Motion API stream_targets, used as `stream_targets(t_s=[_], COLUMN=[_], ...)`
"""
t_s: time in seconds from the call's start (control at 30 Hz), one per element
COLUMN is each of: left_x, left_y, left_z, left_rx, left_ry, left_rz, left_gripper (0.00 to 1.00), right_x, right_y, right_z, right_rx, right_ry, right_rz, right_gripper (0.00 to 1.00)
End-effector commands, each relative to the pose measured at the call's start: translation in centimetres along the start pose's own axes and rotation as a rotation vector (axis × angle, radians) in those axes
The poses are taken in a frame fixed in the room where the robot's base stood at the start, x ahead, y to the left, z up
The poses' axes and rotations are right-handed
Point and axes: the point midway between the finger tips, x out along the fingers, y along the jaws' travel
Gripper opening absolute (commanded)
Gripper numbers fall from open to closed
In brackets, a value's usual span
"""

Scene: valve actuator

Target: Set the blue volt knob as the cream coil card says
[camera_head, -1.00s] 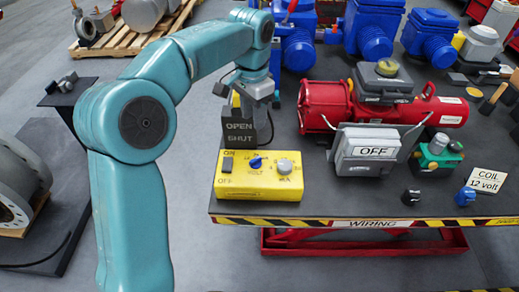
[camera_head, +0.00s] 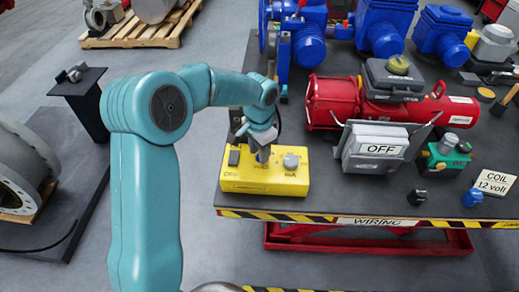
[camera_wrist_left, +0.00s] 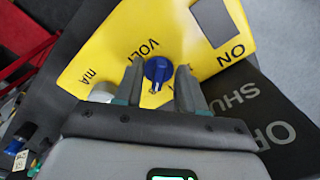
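The yellow box (camera_head: 240,180) sits on the bench's left front part, with a black switch and a grey mA knob (camera_head: 291,161). In the left wrist view, the blue volt knob (camera_wrist_left: 157,70) stands between the fingers of my left gripper (camera_wrist_left: 158,88), which are open with a gap on both sides. In the head view my left gripper (camera_head: 263,152) is over the box and hides the blue knob. The cream coil card (camera_head: 495,183) at the right reads "COIL 12 volt". The knob's scale marks are mostly hidden. My right gripper is not in view.
A grey box with an "OFF" sign (camera_head: 376,149) and a red cylinder actuator (camera_head: 335,102) stand right of the yellow box. A black knob (camera_head: 418,196) and a loose blue knob (camera_head: 471,198) lie near the front edge. A dark "OPEN/SHUT" plate (camera_wrist_left: 270,115) is beside the box.

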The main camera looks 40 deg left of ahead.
Motion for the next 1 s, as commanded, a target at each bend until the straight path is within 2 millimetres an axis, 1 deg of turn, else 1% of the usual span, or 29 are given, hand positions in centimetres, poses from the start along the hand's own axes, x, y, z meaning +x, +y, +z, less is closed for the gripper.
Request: stream_targets(t_s=[0.27,0.3,0.37,0.4,0.43,0.77,1.0], left_x=[0.29,0.28,0.28,0.27,0.26,0.25,0.34], left_y=[-0.05,-0.05,-0.05,-0.05,-0.05,-0.05,-0.02], left_z=[-0.16,-0.16,-0.15,-0.15,-0.15,-0.16,-0.23], left_rx=[0.0,0.0,0.0,0.0,0.0,-0.018,-0.126], left_ry=[0.001,0.001,0.001,0.001,0.001,0.002,0.004], left_rz=[-0.001,-0.001,-0.001,-0.001,-0.001,-0.001,-0.002], left_gripper=[0.39,0.36,0.17,0.04,0.0,0.0,0.0], right_x=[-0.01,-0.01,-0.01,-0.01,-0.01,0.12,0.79], right_y=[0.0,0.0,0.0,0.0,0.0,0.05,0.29], right_z=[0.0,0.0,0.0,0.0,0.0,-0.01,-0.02], right_rx=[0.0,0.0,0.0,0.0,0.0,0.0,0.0], right_ry=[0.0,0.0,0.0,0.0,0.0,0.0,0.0], right_rz=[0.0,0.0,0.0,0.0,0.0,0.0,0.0], right_gripper=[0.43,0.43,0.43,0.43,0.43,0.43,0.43])
